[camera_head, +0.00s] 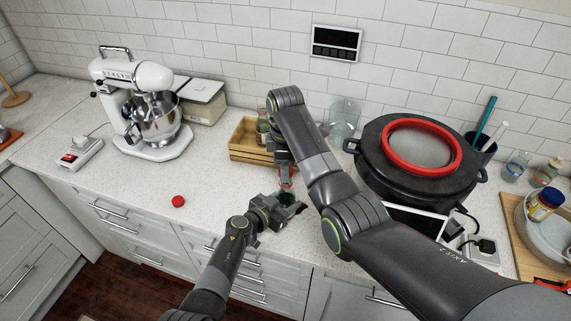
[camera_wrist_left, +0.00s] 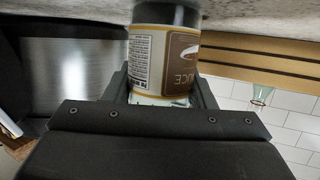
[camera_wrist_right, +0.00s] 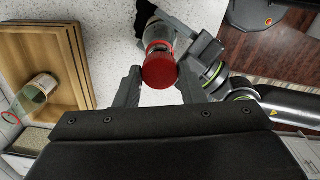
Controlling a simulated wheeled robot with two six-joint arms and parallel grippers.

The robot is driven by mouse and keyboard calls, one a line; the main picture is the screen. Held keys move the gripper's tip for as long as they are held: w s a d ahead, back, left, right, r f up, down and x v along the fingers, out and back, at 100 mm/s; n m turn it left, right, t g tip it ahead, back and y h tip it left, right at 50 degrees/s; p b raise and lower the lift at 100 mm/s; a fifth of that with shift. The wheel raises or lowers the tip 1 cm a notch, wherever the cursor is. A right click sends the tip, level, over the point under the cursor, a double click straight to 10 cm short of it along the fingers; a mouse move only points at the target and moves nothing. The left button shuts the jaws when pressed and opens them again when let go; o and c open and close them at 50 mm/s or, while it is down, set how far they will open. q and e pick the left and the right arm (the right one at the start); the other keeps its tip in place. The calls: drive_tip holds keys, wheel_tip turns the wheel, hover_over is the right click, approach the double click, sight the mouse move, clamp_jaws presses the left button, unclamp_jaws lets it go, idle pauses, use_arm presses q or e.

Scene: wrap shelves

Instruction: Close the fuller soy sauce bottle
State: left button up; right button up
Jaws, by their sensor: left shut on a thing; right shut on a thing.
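A soy sauce bottle (camera_wrist_left: 165,60) with a brown and white label stands near the counter's front edge. My left gripper (camera_head: 287,203) is shut around its body, and dark contents show at its base. A red cap (camera_wrist_right: 160,68) is between the fingers of my right gripper (camera_head: 285,177), which is shut on it from above, at the bottle's top. I cannot tell whether the cap is seated. A second bottle (camera_wrist_right: 40,90) is in the wooden crate (camera_head: 240,153), with a red ring at its mouth. Another red cap (camera_head: 178,201) lies loose on the counter.
A stand mixer (camera_head: 150,110) and a scale (camera_head: 80,152) are at left. A glass jar (camera_head: 344,115) and a large black pot (camera_head: 420,185) with a red-rimmed lid stand behind and right of my right arm. The counter around the loose cap is clear.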

sight(286, 198)
drive_tip(key=shift+f, duration=0.9)
drive_tip(key=shift+f, duration=0.5)
drive_tip(key=n, duration=2.6)
drive_tip(key=shift+d+f+n, duration=0.1)
drive_tip(key=shift+f+n, duration=0.05)
drive_tip(key=shift+n, duration=0.15)
